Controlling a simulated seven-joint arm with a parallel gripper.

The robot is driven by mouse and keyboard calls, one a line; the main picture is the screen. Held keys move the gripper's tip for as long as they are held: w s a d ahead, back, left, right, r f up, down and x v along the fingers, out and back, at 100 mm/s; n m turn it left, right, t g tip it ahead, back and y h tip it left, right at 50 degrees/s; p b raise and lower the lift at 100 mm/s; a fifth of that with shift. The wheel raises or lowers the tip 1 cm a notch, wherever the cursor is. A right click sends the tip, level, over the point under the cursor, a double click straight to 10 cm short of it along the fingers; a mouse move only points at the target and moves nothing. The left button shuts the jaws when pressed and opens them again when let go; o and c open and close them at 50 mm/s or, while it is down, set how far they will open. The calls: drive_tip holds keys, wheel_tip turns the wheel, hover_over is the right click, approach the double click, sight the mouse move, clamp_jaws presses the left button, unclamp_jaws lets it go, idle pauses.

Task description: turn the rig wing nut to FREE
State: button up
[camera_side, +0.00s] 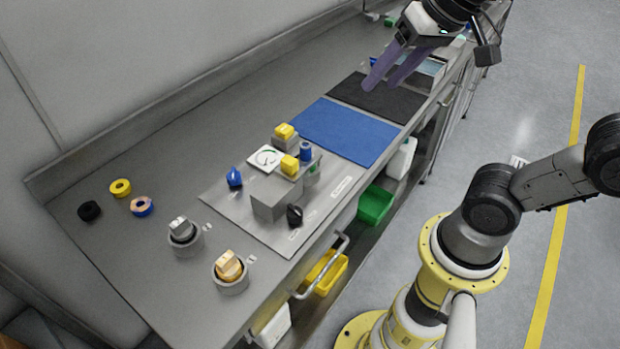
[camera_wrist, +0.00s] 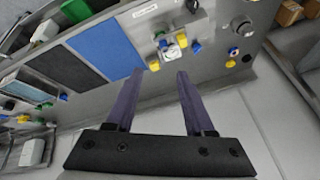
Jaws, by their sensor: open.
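A grey metal plate (camera_side: 224,197) on the bench carries the rig, a grey block (camera_side: 270,198) with two yellow pieces (camera_side: 290,166), a blue cylinder (camera_side: 305,151) and a white dial card (camera_side: 265,158). A blue winged knob (camera_side: 235,178) stands on the plate left of the block, and a black knob (camera_side: 294,215) stands at its front. I cannot tell which of these is the wing nut, and no FREE marking is legible. My gripper (camera_side: 381,87) is open and empty, high above the dark mat, away from the rig. In the wrist view the rig's white dial (camera_wrist: 172,52) shows beyond the open fingers (camera_wrist: 160,74).
A blue mat (camera_side: 345,130) and dark mat (camera_side: 385,97) lie right of the rig. A grey knob (camera_side: 182,230) and an orange-tan knob (camera_side: 229,267) sit in round holders at front left. Yellow, black and blue rings lie behind them. A drawer handle (camera_side: 325,270) juts from the front.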

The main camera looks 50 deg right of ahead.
drive_tip(key=w+a+f+m+g, duration=0.2)
drive_tip(key=w+a+f, duration=0.2)
drive_tip(key=w, duration=0.3)
drive_tip(key=n+g, duration=0.1)
drive_tip(key=g, duration=0.3)
approach(295, 212)
wheel_tip(295, 212, down, 9)
drive_tip(key=shift+s, duration=0.15)
clamp_jaws()
